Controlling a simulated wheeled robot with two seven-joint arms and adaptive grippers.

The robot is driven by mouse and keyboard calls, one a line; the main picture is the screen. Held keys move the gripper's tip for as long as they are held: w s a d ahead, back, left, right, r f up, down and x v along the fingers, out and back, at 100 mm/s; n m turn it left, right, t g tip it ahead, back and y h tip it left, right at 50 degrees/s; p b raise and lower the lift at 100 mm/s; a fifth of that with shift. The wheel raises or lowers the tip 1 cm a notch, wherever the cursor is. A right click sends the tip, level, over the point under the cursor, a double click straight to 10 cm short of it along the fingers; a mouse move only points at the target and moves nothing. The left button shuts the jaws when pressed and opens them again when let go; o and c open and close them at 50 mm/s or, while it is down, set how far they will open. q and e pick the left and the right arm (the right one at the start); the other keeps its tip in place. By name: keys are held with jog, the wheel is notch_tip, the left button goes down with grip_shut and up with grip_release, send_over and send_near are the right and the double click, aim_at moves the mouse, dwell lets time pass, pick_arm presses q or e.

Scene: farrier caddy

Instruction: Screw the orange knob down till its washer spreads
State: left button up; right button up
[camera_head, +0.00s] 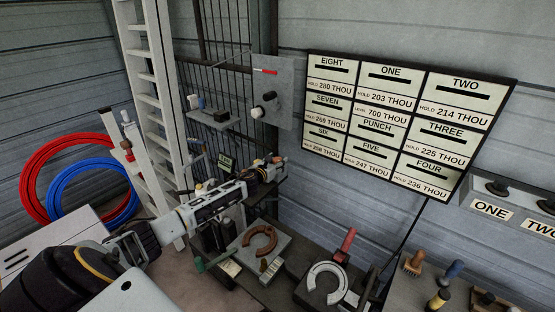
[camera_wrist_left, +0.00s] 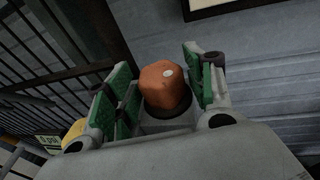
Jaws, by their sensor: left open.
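The orange knob (camera_wrist_left: 163,88) stands between the green-padded fingers of my left gripper (camera_wrist_left: 166,78) in the left wrist view. It has a pale spot on its top. A dark ring shows at its base, above a grey block; I cannot tell if this is the washer or whether it is spread. The fingers are open, with a gap visible on the right side; contact on the left is unclear. In the head view my left gripper (camera_head: 264,170) is out at the bench's back left, and the knob there is too small to make out surely. My right gripper is not in view.
A bench below holds a horseshoe on a plate (camera_head: 260,241), a pale horseshoe on a dark block (camera_head: 325,284) and a red handle (camera_head: 346,243). A lettered board (camera_head: 398,122) hangs on the wall. A white ladder (camera_head: 150,110) and bars stand behind my left arm.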

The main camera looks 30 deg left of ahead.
aim_at(275, 163)
pick_arm(q)
jog(key=shift+s+d+r+p, duration=0.1)
jog(key=shift+s+r+p, duration=0.15)
jog(key=shift+s, duration=0.9)
jog(key=shift+s+d+r+p, duration=0.15)
jog(key=shift+s+p, duration=0.25)
jog(key=shift+s, duration=0.75)
jog(key=shift+s+d+r+p, duration=0.1)
jog(key=shift+s+r+p, duration=0.15)
jog(key=shift+s, duration=0.9)
jog(key=shift+f, duration=0.15)
